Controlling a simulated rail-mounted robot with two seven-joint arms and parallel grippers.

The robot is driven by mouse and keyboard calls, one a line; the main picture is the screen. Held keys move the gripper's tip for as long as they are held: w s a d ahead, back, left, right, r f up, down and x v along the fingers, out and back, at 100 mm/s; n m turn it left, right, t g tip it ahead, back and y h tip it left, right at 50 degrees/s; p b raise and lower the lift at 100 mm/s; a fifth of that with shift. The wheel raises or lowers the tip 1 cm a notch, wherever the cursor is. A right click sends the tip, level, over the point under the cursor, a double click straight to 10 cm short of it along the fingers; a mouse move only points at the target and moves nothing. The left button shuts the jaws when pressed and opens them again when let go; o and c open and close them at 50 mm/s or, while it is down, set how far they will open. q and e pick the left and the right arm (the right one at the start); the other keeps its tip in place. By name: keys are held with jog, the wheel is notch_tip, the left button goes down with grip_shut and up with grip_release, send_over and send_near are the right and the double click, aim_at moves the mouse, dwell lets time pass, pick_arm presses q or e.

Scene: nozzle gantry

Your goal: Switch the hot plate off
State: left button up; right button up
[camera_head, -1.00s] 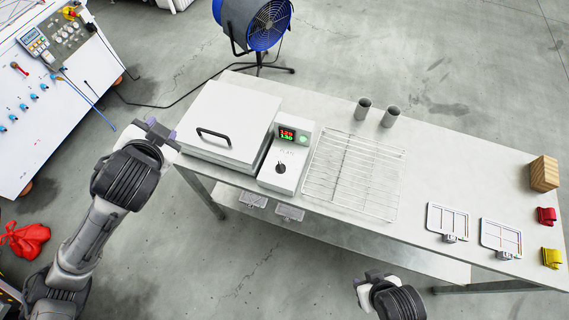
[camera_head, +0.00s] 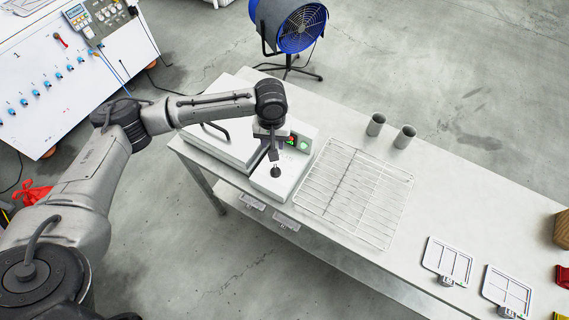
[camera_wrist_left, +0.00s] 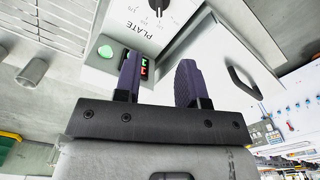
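The hot plate's white control box (camera_head: 283,186) sits on the table beside a white lidded unit (camera_head: 235,150) with a black handle. My left gripper (camera_head: 273,151) is over the box near the display. Its fingers (camera_wrist_left: 160,80) are apart with nothing between them; one partly covers the display. I cannot tell whether it touches the box. My right gripper is out of view.
A wire rack (camera_head: 355,190) lies right of the box, with two grey cups (camera_head: 376,125) behind it. White trays (camera_head: 448,261) lie farther right. A blue fan (camera_head: 290,25) stands behind the table, and a white cabinet (camera_head: 70,75) is at the left.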

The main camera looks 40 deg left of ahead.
aim_at(275, 166)
pick_arm(q)
notch_tip(275, 166, down, 14)
jog(key=shift+r+n+b, duration=0.1)
jog(key=shift+n+b, duration=0.25)
jog(key=shift+n, duration=0.85)
jog(key=shift+c, duration=0.3)
grip_shut()
